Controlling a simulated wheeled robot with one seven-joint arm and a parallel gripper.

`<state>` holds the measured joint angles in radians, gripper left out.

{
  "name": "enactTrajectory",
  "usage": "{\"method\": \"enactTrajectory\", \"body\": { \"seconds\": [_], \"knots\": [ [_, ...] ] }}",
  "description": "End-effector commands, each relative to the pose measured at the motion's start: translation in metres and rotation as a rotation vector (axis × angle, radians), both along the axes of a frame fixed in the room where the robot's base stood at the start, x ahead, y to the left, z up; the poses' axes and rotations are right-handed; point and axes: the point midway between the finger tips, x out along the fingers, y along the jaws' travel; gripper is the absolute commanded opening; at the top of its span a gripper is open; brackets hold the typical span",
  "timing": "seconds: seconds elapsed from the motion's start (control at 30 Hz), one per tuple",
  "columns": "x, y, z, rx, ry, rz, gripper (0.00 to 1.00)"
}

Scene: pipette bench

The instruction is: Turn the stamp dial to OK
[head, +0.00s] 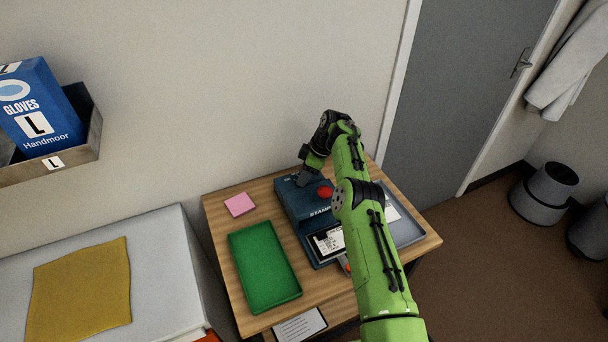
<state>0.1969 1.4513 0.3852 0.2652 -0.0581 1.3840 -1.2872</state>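The stamp machine (296,204) is a dark blue device on the wooden table, lettered "STAMP" on its front, with a red knob (325,192) on top. A printed card (328,242) lies at its front. My green arm reaches over the table from the lower right and covers part of the machine's right side. My gripper (304,180) points down at the top rear of the machine. I cannot tell whether it touches the machine, or whether its fingers are open or shut. The stamp dial and its setting cannot be made out; the gripper may hide it.
A green tray (264,268) and a pink note pad (239,204) are left of the machine; a grey tray (405,230) is right. A paper sheet (300,326) lies at the front. The wall is close behind the table. A glove box (42,110) hangs upper left.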

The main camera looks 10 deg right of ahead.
Motion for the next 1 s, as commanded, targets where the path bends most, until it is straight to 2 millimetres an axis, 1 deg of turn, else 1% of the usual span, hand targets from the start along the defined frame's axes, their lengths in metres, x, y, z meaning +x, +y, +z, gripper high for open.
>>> {"method": "enactTrajectory", "body": {
  "seconds": [0.17, 0.2, 0.4, 0.5, 0.6, 0.67, 1.0],
  "knots": [
    [-0.004, -0.016, 0.042, -0.002, -0.004, -0.003, 0.39],
    [-0.005, -0.021, 0.054, -0.002, -0.004, -0.003, 0.39],
    [-0.011, -0.041, 0.111, 0.000, -0.003, -0.002, 0.39],
    [-0.014, -0.049, 0.129, 0.000, -0.003, -0.002, 0.39],
    [-0.015, -0.054, 0.139, 0.000, -0.001, -0.003, 0.39],
    [-0.016, -0.056, 0.142, 0.000, 0.000, -0.001, 0.39],
    [-0.016, -0.057, 0.140, 0.000, 0.000, -0.001, 0.39]
  ]
}}
